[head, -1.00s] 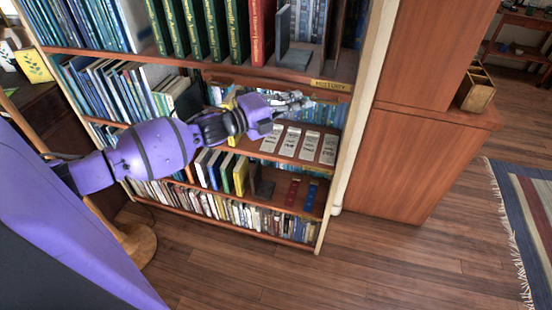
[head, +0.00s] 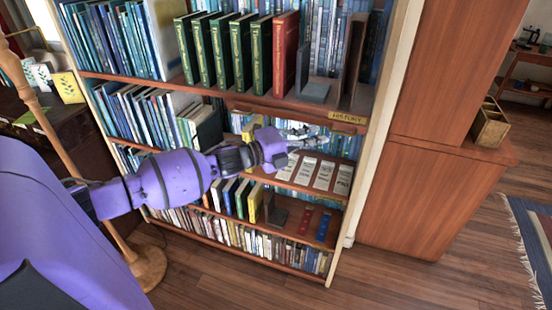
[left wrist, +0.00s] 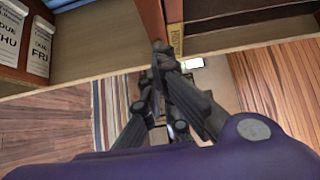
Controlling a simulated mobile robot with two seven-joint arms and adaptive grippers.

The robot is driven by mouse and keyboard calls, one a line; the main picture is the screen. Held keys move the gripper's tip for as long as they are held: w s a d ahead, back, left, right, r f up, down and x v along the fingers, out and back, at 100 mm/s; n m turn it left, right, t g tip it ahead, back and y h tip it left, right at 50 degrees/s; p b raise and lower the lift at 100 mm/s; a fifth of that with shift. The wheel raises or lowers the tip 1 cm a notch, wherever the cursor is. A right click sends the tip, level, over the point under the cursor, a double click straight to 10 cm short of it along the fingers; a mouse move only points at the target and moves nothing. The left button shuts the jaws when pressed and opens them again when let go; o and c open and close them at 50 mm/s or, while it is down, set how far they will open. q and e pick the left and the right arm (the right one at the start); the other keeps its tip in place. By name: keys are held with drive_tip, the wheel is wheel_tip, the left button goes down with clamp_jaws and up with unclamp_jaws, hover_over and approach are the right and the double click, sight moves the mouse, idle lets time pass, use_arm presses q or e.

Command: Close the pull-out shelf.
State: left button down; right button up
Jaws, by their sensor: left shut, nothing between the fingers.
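The pull-out shelf (head: 290,119) is a thin reddish-brown wooden board under the bookcase's upper shelf, just below a yellow HISTORY label (head: 346,118). I cannot tell how far out it stands. A small handle shows near its right end. My left gripper (head: 312,133) is shut and empty, reaching in from the left just below and in front of the board's right part. In the left wrist view, the closed fingertips (left wrist: 160,48) are close to a reddish-brown wooden front (left wrist: 152,18) beside the label (left wrist: 175,40); contact is unclear. My right gripper is not in view.
Due-date cards (head: 323,175) stand on the shelf below my gripper. Green and red books (head: 261,55) fill the shelf above. A wooden cabinet (head: 425,190) is close on the right. The floor (head: 400,280) in front is clear.

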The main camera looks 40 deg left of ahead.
use_arm(q)
drive_tip(key=shift+d+v, duration=0.3)
drive_tip(key=shift+v, duration=5.05)
drive_tip(key=s+d+f+n+g+y+p, duration=0.1)
drive_tip(key=s+f+n+y, duration=0.3)
drive_tip(key=s+f+n, duration=0.45)
drive_tip(key=s+f+n+g+y+p, duration=0.1)
drive_tip(key=s+f+n+y, duration=0.3)
drive_tip(key=f, duration=0.7)
drive_tip(key=s+d+f+n+g+p, duration=0.1)
drive_tip(key=s+d+f+n, duration=0.2)
drive_tip(key=s+d, duration=0.2)
drive_tip(key=s+d+f+n+g+p, duration=0.2)
drive_tip(key=s+d+f+n, duration=0.1)
drive_tip(key=s, duration=0.8)
drive_tip(key=s+d+f+n+g+p, duration=0.1)
drive_tip(key=s+d+f+n+g, duration=0.1)
drive_tip(key=s+d+n, duration=0.3)
drive_tip(key=s+d+f, duration=0.1)
drive_tip(key=s+d, duration=0.1)
drive_tip(key=s, duration=0.1)
drive_tip(key=shift+d+f+p, duration=0.15)
drive_tip(key=shift+d+p, duration=0.05)
drive_tip(key=shift+p, duration=0.1)
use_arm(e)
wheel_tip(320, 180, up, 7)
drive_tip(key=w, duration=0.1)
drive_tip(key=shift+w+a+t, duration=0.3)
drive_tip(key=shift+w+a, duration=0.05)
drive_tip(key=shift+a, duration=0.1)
